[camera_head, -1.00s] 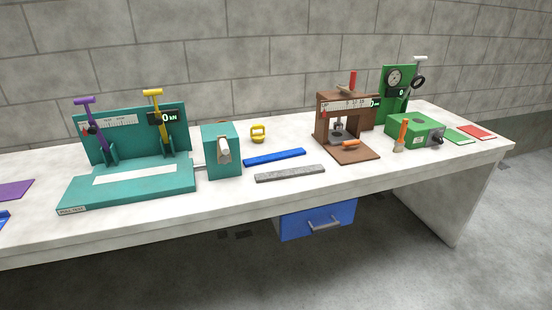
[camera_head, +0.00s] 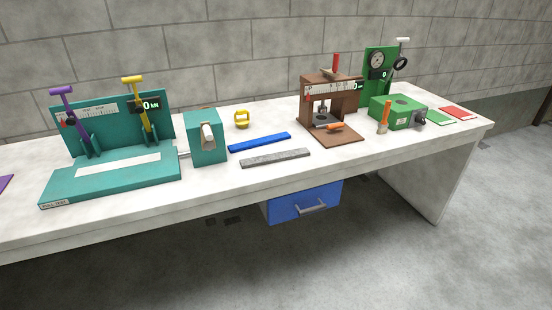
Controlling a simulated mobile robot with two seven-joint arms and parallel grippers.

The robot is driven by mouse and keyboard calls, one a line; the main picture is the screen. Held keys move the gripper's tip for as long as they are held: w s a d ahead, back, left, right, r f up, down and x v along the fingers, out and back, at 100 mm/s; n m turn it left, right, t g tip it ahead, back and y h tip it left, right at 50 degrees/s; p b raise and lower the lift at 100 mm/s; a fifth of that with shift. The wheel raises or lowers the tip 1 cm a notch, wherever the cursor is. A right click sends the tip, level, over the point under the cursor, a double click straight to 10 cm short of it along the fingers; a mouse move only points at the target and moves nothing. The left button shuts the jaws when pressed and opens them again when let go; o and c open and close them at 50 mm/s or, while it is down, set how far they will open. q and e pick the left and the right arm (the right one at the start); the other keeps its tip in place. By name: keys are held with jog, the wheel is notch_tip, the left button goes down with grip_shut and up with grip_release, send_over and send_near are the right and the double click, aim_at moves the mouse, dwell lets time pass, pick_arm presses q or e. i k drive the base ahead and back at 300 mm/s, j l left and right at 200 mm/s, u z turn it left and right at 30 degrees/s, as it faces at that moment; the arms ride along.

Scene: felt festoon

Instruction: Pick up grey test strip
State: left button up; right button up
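The grey test strip (camera_head: 275,158) is a flat, speckled bar lying on the white table near its front edge, left of the middle of the brown press. A blue strip (camera_head: 260,142) lies just behind it, roughly parallel and apart from it. Nothing lies on the grey strip and it shows in full. Neither of my grippers is in the head view.
The white table (camera_head: 215,182) is bare in front of the grey strip. A teal block (camera_head: 206,137) with a pale handle stands to the left, beside the teal test rig (camera_head: 112,178). A brown press (camera_head: 333,137) stands to the right. A blue drawer (camera_head: 303,202) hangs below.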

aim_at(302, 153)
jog(key=j+z, duration=0.15)
jog(key=z, duration=0.6)
jog(key=i+j+z, duration=0.1)
jog(key=j+z, duration=0.6)
jog(key=j, duration=0.2)
jog(key=j+z, duration=0.1)
jog(key=j, duration=0.6)
jog(key=k+j, duration=0.1)
jog(key=j, duration=0.6)
jog(key=z, duration=0.05)
